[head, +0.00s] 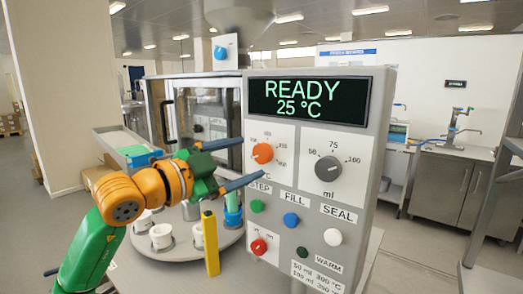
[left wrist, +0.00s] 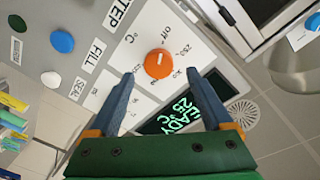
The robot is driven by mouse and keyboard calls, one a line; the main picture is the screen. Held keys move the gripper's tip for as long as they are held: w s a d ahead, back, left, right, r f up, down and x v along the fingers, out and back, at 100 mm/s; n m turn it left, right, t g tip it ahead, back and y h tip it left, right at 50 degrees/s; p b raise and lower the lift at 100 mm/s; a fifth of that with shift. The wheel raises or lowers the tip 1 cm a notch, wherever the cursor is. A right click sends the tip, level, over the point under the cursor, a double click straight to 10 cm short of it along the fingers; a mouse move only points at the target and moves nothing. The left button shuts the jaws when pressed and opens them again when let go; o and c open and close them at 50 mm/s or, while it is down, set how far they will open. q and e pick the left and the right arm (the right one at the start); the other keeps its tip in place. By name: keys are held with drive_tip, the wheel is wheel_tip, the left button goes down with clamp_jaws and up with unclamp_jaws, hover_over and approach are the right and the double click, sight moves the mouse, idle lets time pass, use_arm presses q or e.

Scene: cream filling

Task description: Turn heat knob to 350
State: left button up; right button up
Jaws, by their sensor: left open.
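The orange heat knob (head: 263,153) is on the front panel of the grey machine, above the "STEP" label. In the left wrist view the heat knob (left wrist: 158,63) shows a white pointer mark turned toward "off". The display (head: 309,99) reads "READY 25 °C". My left gripper (head: 251,158) is open, with its blue fingers directed at the panel beside the heat knob. In the left wrist view my left gripper (left wrist: 160,75) has its fingertips on either side of the knob's lower edge; I cannot tell whether they touch it. My right gripper is not in view.
A grey ml knob (head: 328,168) is right of the heat knob. Below are a green button (head: 257,206), a blue button (head: 291,220), a white button (head: 333,237) and a red knob (head: 259,247). A turntable (head: 180,255) with white cups and a yellow post (head: 211,243) stand left.

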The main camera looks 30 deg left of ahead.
sight(260, 153)
use_arm(q)
drive_tip(key=shift+w+d+r+p, duration=0.15)
drive_tip(key=shift+w+r+p, duration=0.1)
drive_tip(key=shift+w+p, duration=0.2)
drive_tip(key=shift+w+d+r+p, duration=0.1)
drive_tip(key=shift+w+r+p, duration=0.15)
drive_tip(key=shift+w+p, duration=0.15)
drive_tip(key=shift+w+d+f, duration=0.1)
drive_tip(key=shift+w+f, duration=0.15)
drive_tip(key=shift+w, duration=0.25)
drive_tip(key=shift+w+d+f, duration=0.1)
drive_tip(key=shift+w+f, duration=0.15)
drive_tip(key=shift+w, duration=0.25)
drive_tip(key=shift+w+f, duration=0.1)
drive_tip(key=shift+s, duration=0.25)
drive_tip(key=c, duration=0.5)
clamp_jaws()
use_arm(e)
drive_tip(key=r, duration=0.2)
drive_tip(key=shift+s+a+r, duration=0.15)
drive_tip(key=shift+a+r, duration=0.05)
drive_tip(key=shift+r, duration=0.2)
